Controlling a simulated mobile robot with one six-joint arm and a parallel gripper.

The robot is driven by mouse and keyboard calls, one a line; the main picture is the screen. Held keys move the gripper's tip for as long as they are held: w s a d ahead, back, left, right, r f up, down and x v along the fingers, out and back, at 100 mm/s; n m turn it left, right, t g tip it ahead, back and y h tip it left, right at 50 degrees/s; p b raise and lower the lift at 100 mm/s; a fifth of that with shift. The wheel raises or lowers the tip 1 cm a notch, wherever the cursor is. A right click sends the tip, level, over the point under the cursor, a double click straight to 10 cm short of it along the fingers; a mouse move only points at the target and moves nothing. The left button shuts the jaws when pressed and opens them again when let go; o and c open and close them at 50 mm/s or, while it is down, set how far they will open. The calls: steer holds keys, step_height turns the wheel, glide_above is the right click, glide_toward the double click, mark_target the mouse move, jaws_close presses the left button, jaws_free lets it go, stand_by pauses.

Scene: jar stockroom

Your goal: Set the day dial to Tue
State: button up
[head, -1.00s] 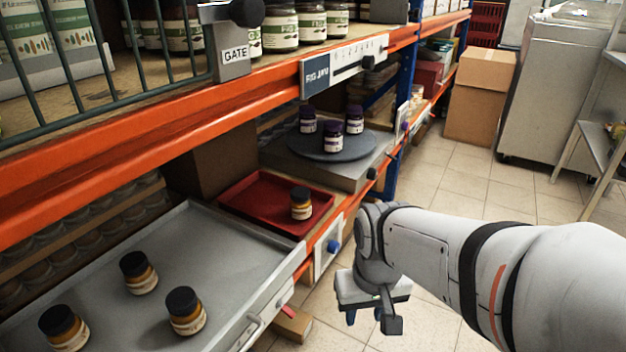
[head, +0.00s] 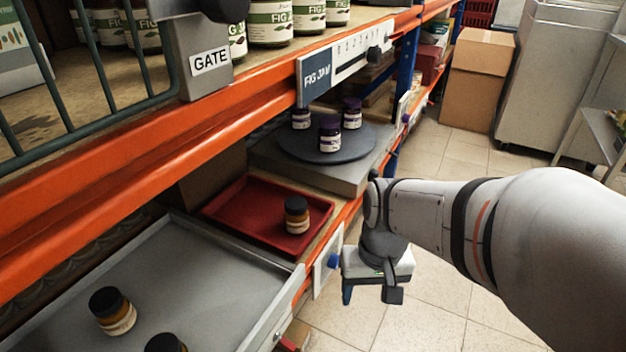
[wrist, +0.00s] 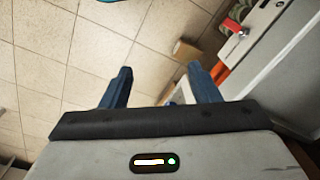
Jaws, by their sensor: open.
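A white plate with a blue knob (head: 333,261) is on the lower shelf front, below the red tray; it may be the day dial, but no day marks can be read. A smaller purple knob (head: 406,118) sits on another pale plate farther along the shelf. My gripper (head: 370,297) hangs in front of the shelf, to the right of and a little below the blue knob in the picture, apart from it.
A red tray (head: 222,211) holds one jar (head: 296,215). Jars with purple lids stand on a grey turntable (head: 290,146). A grey drawer (head: 206,275) with jars juts out at lower left. A GATE lever block (head: 205,75) is above.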

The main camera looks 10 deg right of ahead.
steer(key=m+g+y, duration=0.1)
steer(key=m+t+y+p, duration=1.1)
steer(key=m+t+y, duration=0.1)
steer(key=m, duration=1)
glide_toward(335, 262)
steer(key=w+f, duration=0.1)
steer(key=f, duration=0.1)
steer(key=b+x, duration=0.1)
steer(key=x, duration=0.6)
steer(key=shift+w+d+r, duration=0.15)
steer(key=shift+d+r, duration=0.05)
steer(key=shift+r, duration=0.05)
steer(key=shift+c, duration=0.5)
steer(key=c, duration=0.9)
steer(key=shift+m, duration=0.4)
